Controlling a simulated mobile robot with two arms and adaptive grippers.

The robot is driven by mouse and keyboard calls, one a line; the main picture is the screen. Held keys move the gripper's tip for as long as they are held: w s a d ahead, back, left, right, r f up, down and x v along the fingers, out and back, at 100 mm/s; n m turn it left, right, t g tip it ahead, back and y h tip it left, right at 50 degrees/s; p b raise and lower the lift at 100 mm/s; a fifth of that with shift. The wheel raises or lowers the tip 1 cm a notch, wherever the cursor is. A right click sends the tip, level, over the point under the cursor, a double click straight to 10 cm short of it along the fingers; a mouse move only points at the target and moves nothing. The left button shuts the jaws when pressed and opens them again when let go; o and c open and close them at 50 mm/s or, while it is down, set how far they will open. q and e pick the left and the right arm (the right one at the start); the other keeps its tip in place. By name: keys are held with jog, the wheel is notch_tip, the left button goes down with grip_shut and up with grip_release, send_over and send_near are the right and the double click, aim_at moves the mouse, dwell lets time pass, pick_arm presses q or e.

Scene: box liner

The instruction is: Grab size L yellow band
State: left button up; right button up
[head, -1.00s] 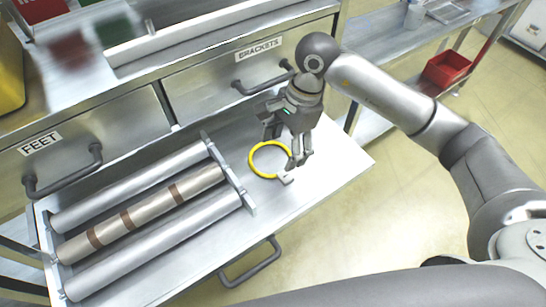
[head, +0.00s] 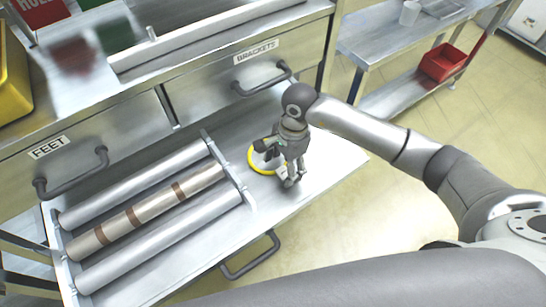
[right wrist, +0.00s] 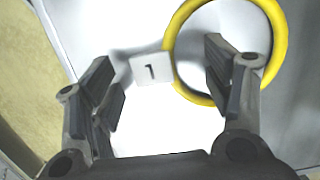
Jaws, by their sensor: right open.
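A yellow band (head: 251,162), a round ring, lies on the pulled-out steel drawer's flat surface, to the right of the rollers. It also shows in the right wrist view (right wrist: 279,40), with a white tag (right wrist: 152,72) at its edge bearing a dark mark that looks like a 1. My right gripper (head: 277,166) is low over the band and hides part of it. In the right wrist view its fingers (right wrist: 158,68) are open, with the tag between them. The right finger overlaps the inside of the ring; contact cannot be told. My left gripper is not in view.
A rack of rollers (head: 165,172), one brown-striped, fills the drawer's left part. Closed drawers labelled BRACKETS (head: 257,50) and FEET (head: 48,147) stand behind. A red bin (head: 442,63) sits on a lower shelf at the right. The drawer surface right of the gripper is clear.

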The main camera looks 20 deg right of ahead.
jog(key=shift+f, duration=0.25)
jog(key=c, duration=1.1)
jog(key=shift+r, duration=0.15)
